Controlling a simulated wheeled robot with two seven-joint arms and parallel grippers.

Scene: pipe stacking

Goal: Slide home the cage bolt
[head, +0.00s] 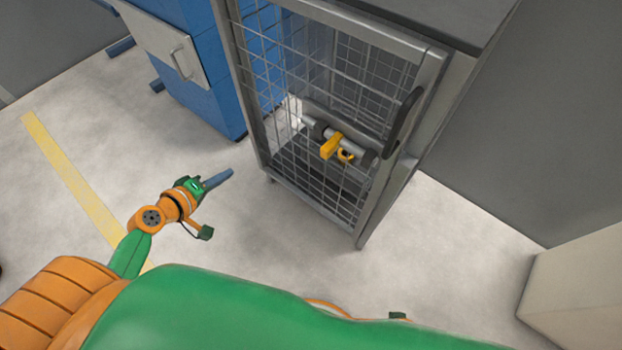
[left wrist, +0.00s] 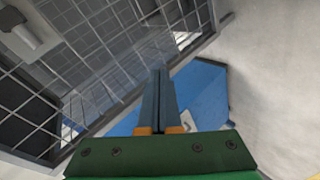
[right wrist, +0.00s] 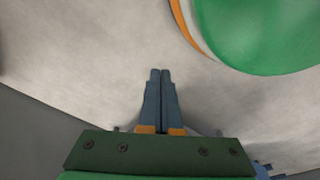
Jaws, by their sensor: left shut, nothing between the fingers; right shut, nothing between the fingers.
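The cage (head: 362,228) has a grey frame and a wire mesh door, and stands right of centre in the head view. The bolt (head: 345,143), a grey bar with dark mounts and a yellow handle (head: 331,146), lies across the door. My left gripper (head: 229,173) is shut and empty, left of the cage and apart from the bolt. In the left wrist view its fingers (left wrist: 159,75) show in front of the mesh (left wrist: 95,45). My right gripper (right wrist: 160,75) is shut and empty over bare floor; the head view does not show its fingers.
A dark curved handle (head: 404,121) is on the right side of the cage door. A blue cabinet (head: 200,95) with a grey panel stands left of the cage. A pale box (head: 580,285) is at the lower right. Floor in front of the cage is clear.

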